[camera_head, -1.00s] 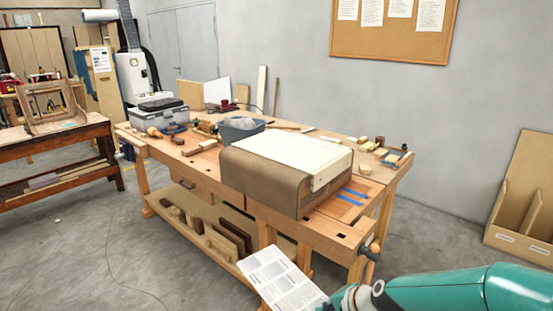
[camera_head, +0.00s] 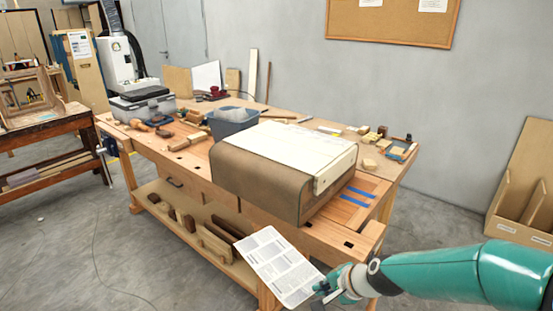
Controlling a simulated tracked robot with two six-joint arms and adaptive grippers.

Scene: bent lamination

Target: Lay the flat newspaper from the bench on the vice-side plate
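The flat newspaper (camera_head: 278,262), a printed white sheet, is tilted in the air in front of the bench. My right gripper (camera_head: 322,288) is at its lower right edge and appears shut on it; the fingertips are small and partly hidden. A large curved form wrapped in brown sheet (camera_head: 262,183) stands on the bench, with a pale flat plate (camera_head: 285,143) on top. The newspaper is apart from this plate, lower and nearer to me. I cannot tell which surface is the vice-side plate. My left gripper is not in view.
The wooden bench (camera_head: 185,160) carries a blue-grey bin (camera_head: 232,122), a grey toolbox (camera_head: 143,104), mallets and small blocks (camera_head: 370,163). Blue tape strips (camera_head: 358,194) lie right of the form. Wood offcuts (camera_head: 218,240) lie on the lower shelf. The pale plate's top is clear.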

